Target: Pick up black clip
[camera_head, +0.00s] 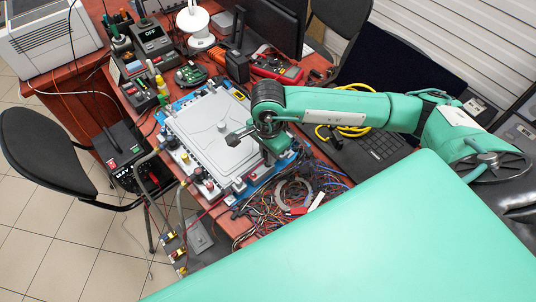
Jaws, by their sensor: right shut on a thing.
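My right gripper (250,132) comes in from the right on its green arm, over the grey casing (212,120) on the bench. It is shut on a small dark piece, which looks like the black clip (233,139), and points left above the casing lid. The wrist and hand hide part of the grip and the casing's right side. Whether the clip touches the lid is hard to tell. My left gripper is not in view.
Tangled wires (300,190) lie right of the casing. Hoses with coloured fittings (172,237) hang at the bench's front left. A red multimeter (275,69), monitor and tools crowd the back. A black chair (45,150) stands at left, with open tiled floor below it.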

